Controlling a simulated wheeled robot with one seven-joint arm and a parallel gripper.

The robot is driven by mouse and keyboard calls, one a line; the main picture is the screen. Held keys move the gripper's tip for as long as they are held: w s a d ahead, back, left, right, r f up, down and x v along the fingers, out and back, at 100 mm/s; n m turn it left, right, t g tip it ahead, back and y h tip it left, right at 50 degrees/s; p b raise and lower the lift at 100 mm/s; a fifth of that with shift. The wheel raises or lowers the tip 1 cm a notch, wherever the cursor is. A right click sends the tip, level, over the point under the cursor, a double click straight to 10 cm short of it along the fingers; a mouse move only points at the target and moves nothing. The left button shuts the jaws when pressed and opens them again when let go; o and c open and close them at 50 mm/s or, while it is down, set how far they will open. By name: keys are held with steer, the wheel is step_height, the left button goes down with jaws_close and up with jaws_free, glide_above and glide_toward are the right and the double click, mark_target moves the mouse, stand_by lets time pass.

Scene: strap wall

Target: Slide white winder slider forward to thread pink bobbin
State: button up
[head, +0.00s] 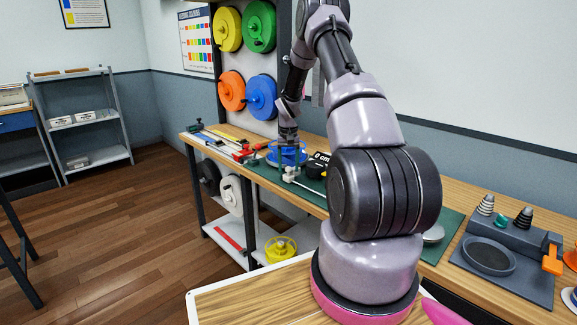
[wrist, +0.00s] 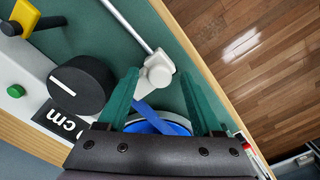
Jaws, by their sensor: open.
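My gripper (head: 288,162) is open, pointing down over the bench. In the wrist view, its two green fingers (wrist: 159,74) stand apart on either side of a small white slider knob (wrist: 157,66) on a thin pale rod. I cannot tell whether either finger touches the knob. The white slider (head: 291,174) also shows below my gripper in the head view. A blue round part (head: 287,155) is close behind it; in the wrist view the blue disc (wrist: 155,126) and a blue strip lie between the finger bases. No pink bobbin can be made out clearly.
A black dial (wrist: 82,84), a "0 cm" display (wrist: 60,119), a green button (wrist: 15,91) and a yellow lever (wrist: 27,17) are beside the slider. The green mat (head: 262,172) ends near the bench edge. Colored reels, including a green one (head: 259,27), hang on the back panel.

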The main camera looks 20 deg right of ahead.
steer(key=shift+c, duration=0.4)
jaws_close()
stand_by(0.9)
